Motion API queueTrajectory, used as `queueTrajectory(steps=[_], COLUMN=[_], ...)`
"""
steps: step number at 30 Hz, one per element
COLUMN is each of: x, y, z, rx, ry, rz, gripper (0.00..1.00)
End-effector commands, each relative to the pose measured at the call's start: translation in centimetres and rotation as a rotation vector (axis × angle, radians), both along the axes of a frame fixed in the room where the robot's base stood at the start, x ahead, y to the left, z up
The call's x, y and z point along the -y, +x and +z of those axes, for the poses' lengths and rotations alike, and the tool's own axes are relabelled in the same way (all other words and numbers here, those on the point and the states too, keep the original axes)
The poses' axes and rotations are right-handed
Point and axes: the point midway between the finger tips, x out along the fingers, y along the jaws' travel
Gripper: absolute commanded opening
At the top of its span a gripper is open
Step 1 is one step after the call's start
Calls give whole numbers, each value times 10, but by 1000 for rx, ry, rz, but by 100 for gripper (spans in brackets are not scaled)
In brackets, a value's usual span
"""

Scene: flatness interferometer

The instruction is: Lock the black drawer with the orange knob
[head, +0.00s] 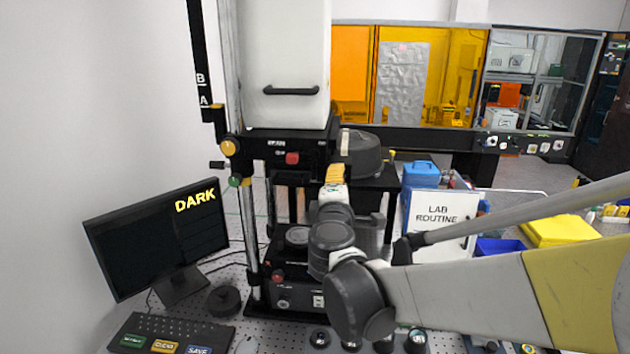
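A black drawer-like unit (297,301) sits low at the centre, under the tall white instrument. Another amber-orange knob (228,148) is on the left post, beside the black head of the instrument. My arm comes in from the right, and its wrist links stand in front of the unit, hiding its right part. My gripper's fingers cannot be made out among the wrist links, so its opening and any contact are hidden.
A monitor (155,238) reading DARK and a keyboard (172,335) stand at the left. A round black puck (224,300) lies on the perforated table between monitor and unit.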

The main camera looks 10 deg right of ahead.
Motion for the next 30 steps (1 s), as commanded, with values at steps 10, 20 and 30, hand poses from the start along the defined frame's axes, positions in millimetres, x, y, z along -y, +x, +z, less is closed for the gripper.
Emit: queueTrajectory(steps=[10,20,30], x=[0,0,-4], y=[0,0,-10], z=[1,1,1], rx=[-5,-5,-5], ry=[-17,-16,-15], rz=[-1,-1,1], gripper=[0,52,52])
